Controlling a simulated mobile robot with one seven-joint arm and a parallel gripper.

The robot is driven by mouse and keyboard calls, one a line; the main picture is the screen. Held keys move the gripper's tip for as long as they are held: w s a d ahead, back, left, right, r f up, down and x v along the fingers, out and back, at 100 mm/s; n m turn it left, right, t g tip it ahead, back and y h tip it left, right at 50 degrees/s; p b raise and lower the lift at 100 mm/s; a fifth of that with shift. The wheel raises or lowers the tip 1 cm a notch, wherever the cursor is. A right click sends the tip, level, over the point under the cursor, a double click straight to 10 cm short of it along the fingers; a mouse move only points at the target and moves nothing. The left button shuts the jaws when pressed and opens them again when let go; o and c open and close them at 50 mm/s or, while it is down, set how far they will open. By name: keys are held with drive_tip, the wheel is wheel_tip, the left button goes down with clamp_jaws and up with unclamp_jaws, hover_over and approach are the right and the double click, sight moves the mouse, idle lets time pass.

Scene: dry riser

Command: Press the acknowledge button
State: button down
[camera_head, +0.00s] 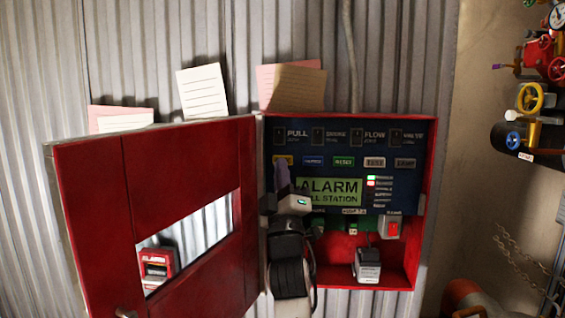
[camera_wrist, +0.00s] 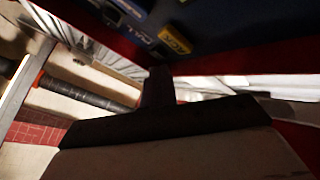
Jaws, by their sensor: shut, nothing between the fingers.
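The yellow acknowledge button (camera_head: 283,159) is at the left end of a button row on the dark blue panel in the open red alarm cabinet. In the wrist view the yellow button (camera_wrist: 175,40) shows lettering that looks like "ACK". My gripper (camera_head: 282,172) is shut and empty. Its dark fingertips are just below the yellow button in the head view. In the wrist view the shut fingers (camera_wrist: 158,82) show below the button, with a visual gap between them. I cannot tell the exact depth between fingertips and panel.
A green alarm display (camera_head: 328,191) lies below. The red cabinet door (camera_head: 90,205) stands open at left. A red switch (camera_head: 393,229) is at lower right.

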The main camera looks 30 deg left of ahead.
drive_tip(key=s, duration=0.1)
drive_tip(key=s+d, duration=0.1)
drive_tip(key=s, duration=0.1)
drive_tip(key=shift+s+d, duration=0.1)
drive_tip(key=shift+d, duration=0.15)
idle(0.8)
